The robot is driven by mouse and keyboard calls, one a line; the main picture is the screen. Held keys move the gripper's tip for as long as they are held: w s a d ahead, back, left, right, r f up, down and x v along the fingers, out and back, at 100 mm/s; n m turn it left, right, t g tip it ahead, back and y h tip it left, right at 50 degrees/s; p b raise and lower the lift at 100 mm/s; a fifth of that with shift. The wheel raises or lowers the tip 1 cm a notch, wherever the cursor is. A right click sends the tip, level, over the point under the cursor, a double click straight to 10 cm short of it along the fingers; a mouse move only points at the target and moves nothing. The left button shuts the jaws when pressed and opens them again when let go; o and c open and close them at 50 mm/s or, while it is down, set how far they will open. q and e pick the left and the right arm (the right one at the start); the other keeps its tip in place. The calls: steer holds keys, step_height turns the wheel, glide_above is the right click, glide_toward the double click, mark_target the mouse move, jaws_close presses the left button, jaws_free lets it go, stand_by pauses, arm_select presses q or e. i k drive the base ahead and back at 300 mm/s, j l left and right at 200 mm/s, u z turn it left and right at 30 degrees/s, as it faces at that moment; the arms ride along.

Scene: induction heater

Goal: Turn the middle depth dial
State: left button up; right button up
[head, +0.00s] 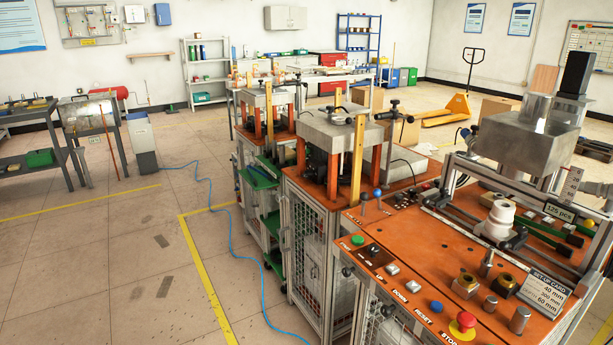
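Neither of my grippers is in the head view. The orange-topped induction heater station (415,262) stands at the right, close to me. Dark round knobs sit on its front face below the orange top: one knob (347,271) at the left and another knob (387,310) further right. They may be depth dials, but they are small, and I cannot tell which is the middle one or read any setting. A set-up card (545,290) on the top shows 40 mm and 60 mm; its middle line is hard to read.
The station's front edge carries a green button (357,240), white buttons, a blue button (436,306) and a red stop button (466,321). Brass hex parts (466,284) and metal cylinders stand on top. A blue hose (233,235) crosses the floor. Open floor lies left.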

mark_target(308, 174)
steer(key=i+j+z, duration=0.15)
steer(key=i+j, duration=0.15)
steer(key=i, duration=0.15)
steer(key=i+j+z, duration=0.15)
steer(key=i+j, duration=0.15)
steer(key=i+j+z, duration=0.15)
steer(key=i+j, duration=0.25)
steer(key=i+j+z, duration=0.1)
steer(key=i+j, duration=0.3)
steer(key=i+j+z, duration=0.15)
steer(key=i+j, duration=0.25)
steer(key=i+j+z, duration=0.15)
steer(key=i+j, duration=0.2)
steer(key=j, duration=0.2)
steer(key=i+j+z, duration=0.15)
steer(key=i+j, duration=0.15)
steer(key=j, duration=0.25)
